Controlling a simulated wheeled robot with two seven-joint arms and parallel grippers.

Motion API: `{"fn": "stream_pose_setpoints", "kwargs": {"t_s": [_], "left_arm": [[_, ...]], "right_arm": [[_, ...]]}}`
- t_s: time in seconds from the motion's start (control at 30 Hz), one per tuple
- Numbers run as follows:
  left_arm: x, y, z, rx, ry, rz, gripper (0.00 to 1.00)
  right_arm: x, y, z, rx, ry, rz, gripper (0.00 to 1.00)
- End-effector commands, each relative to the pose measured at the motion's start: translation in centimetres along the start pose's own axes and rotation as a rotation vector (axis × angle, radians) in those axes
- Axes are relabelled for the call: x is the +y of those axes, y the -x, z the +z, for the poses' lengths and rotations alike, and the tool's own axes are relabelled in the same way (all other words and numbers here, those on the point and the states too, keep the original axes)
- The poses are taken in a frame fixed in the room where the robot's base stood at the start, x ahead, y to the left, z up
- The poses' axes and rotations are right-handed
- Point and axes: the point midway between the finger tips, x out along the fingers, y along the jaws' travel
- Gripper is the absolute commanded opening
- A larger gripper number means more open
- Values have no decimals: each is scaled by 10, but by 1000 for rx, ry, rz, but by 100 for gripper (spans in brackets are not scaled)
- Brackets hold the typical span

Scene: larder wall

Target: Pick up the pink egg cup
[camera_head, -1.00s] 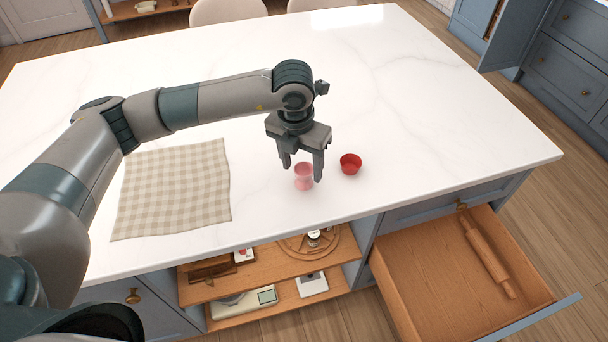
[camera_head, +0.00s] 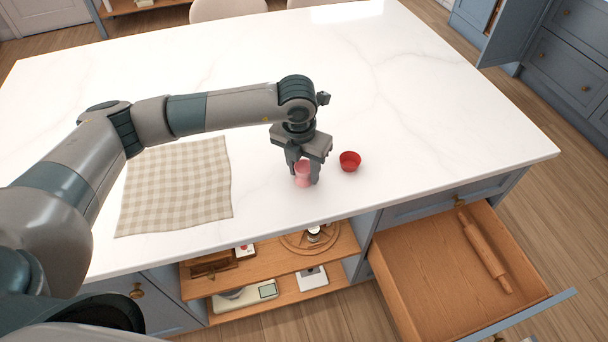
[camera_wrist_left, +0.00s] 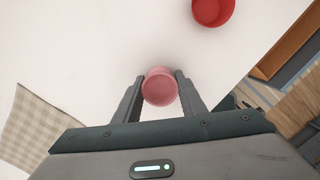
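The pink egg cup (camera_head: 302,174) stands upright on the white marble worktop near its front edge. My left gripper (camera_head: 304,176) points down over it, one finger on each side. In the left wrist view the pink egg cup (camera_wrist_left: 160,87) sits between the fingertips (camera_wrist_left: 160,82), which appear to touch its sides. The left gripper is shut on it. The cup seems to rest on the worktop still. My right gripper is in neither view.
A small red bowl (camera_head: 350,162) stands just right of the cup. A checked cloth (camera_head: 178,190) lies to the left. Below the front edge are open shelves (camera_head: 270,258) and a pulled-out drawer (camera_head: 425,265) with a rolling pin (camera_head: 485,250). The worktop behind is clear.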

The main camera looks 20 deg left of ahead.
Motion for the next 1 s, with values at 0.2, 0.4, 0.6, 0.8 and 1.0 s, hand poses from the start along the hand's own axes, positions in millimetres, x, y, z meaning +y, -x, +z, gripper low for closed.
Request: {"fn": "stream_pose_setpoints", "kwargs": {"t_s": [0.2, 0.4, 0.6, 0.8, 1.0], "left_arm": [[0, 0, 0, -1, 0, 0, 13], [0, 4, 1, -1, 0, 0, 13], [0, 23, 4, -4, -1, -1, 13], [-21, 48, 16, -4, -5, -3, 13], [-57, 70, 37, -5, -2, -1, 13]], "right_arm": [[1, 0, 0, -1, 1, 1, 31], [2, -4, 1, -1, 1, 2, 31], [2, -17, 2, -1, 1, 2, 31], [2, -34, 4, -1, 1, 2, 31], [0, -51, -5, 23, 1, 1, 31]]}}
